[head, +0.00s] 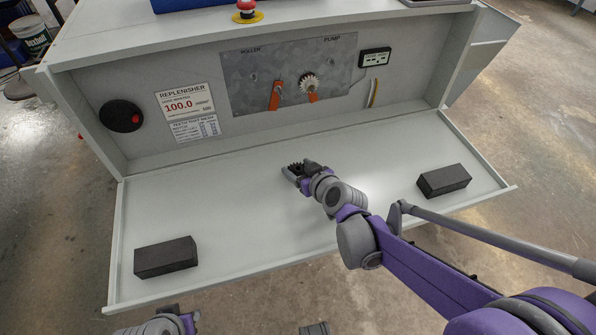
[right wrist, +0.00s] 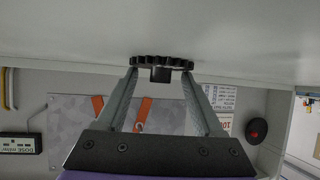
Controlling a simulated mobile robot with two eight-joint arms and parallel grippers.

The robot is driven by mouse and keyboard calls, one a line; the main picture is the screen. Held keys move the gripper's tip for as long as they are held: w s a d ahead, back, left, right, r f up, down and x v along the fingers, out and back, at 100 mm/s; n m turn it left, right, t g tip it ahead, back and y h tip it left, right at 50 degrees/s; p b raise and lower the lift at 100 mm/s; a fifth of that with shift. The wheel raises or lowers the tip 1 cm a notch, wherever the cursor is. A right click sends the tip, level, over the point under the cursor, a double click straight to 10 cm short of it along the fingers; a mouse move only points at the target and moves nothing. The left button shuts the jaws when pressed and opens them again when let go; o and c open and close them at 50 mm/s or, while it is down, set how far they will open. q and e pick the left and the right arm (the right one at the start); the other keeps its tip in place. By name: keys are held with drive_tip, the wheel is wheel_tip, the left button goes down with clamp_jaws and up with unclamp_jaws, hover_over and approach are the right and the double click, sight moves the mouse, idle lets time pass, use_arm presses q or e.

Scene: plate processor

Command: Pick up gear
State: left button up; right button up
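A small black toothed gear (head: 295,166) is at the tip of my right gripper (head: 290,172), over the middle of the white shelf. In the right wrist view the gear (right wrist: 161,61) is edge-on, with a short dark hub (right wrist: 160,75) facing the gripper. The two fingers of my right gripper (right wrist: 160,82) reach to the gear, one on each side of the hub. Gaps show between the fingers and the hub, so the gripper looks open. Only a piece of my left arm shows at the bottom edge of the head view.
The white shelf (head: 230,215) has raised edges and holds a black block at left (head: 165,257) and another at right (head: 444,181). The shelf's middle is mostly clear.

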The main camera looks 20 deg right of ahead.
drive_tip(key=shift+s+a, duration=0.1)
drive_tip(key=shift+s, duration=0.05)
clamp_jaws()
